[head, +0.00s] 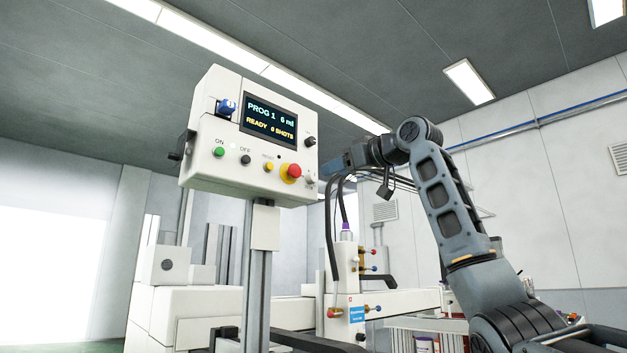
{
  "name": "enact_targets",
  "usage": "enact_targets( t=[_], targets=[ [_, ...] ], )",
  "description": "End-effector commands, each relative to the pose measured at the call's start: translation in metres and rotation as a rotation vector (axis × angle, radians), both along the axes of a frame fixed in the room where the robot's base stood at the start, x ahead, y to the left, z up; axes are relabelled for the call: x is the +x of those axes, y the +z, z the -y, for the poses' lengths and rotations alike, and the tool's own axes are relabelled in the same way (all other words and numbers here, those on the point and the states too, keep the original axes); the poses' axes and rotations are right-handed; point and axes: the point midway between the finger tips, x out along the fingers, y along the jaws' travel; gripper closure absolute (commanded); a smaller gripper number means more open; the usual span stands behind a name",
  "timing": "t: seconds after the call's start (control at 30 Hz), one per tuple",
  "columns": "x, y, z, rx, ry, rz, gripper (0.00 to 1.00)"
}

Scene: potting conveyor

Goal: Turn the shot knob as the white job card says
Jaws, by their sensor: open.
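A white control box (225,185) stands on a grey post, left of the middle. Its dark display (270,119) reads PROG 1, 6 ml and READY, with a SHOTS count too small to read surely. A black knob (310,142) sits right of the display and a blue knob (226,107) at its upper left. I cannot tell which is the shot knob, as its labels are unreadable. No white job card can be made out. My gripper (334,165) is open, seen side-on, just right of the box and apart from the black knob.
Below the display are a green ON button (219,152), a black OFF button (245,160), a yellow button (269,167) and a red stop button (292,171). A white dispensing head (342,265) with hoses stands below my gripper. Conveyor machinery fills the lower left.

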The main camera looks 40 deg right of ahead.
Motion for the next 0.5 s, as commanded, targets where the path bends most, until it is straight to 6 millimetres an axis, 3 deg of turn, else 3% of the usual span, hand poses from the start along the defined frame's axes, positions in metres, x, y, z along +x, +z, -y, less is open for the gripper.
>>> enact_targets(
  t=[0.5],
  targets=[
    [0.068, 0.002, -0.003, 0.001, 0.002, -0.002, 0.47]
  ],
)
